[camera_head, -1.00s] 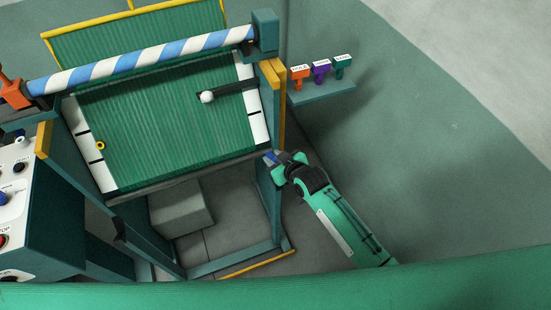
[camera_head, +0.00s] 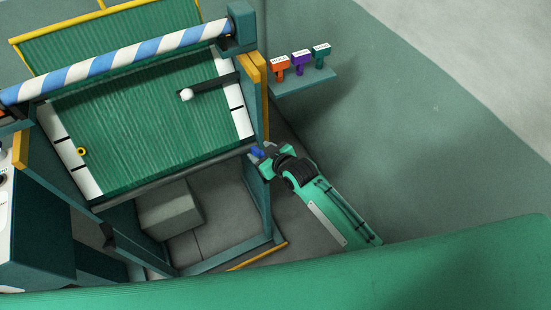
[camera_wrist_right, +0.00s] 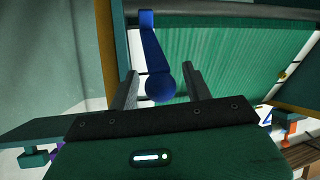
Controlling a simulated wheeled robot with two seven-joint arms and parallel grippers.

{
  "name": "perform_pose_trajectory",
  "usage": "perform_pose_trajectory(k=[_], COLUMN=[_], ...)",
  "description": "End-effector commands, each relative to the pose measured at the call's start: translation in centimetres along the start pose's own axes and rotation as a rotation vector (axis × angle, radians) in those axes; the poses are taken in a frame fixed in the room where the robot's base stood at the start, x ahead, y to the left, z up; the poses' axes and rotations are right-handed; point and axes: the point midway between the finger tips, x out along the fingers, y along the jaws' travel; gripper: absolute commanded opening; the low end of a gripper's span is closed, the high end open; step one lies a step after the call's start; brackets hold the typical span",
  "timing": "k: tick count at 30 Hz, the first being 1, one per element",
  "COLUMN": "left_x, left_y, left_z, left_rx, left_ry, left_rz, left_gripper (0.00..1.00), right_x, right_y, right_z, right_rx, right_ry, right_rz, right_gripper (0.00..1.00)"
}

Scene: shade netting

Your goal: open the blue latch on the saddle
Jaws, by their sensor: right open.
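The blue latch (camera_wrist_right: 155,60) shows in the right wrist view as a blue arm ending in a round blue knob. The knob lies between the two dark fingers of my right gripper (camera_wrist_right: 159,88), which is open around it; I cannot tell if either finger touches it. In the head view the right gripper (camera_head: 262,156) is at the right post of the green frame, with the blue latch (camera_head: 257,153) partly hidden at its tip. My left gripper is not in view.
A green netting panel (camera_head: 140,130) hangs below a blue-and-white striped roller (camera_head: 120,62). A shelf (camera_head: 304,83) with orange, purple and teal labelled pieces is on the wall behind my right gripper. A grey block (camera_head: 170,209) sits on the floor under the frame.

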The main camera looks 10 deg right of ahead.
Motion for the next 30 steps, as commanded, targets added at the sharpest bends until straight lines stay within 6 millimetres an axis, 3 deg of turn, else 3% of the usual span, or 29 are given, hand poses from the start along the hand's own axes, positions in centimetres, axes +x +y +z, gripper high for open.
perform_pose_trajectory(k=[18,24,30], left_x=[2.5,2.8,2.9], left_y=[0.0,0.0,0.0], left_z=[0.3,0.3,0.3], left_rx=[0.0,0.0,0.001], left_ry=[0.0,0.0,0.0], left_rz=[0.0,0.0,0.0], left_gripper=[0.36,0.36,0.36], right_x=[-10.1,-12.1,-12.6], right_y=[-0.1,0.0,0.0], right_z=[0.2,0.1,0.0], right_rx=[-0.001,0.0,0.0], right_ry=[0.0,0.0,0.0], right_rz=[-0.001,0.0,0.0], right_gripper=[0.5,0.5,0.5])
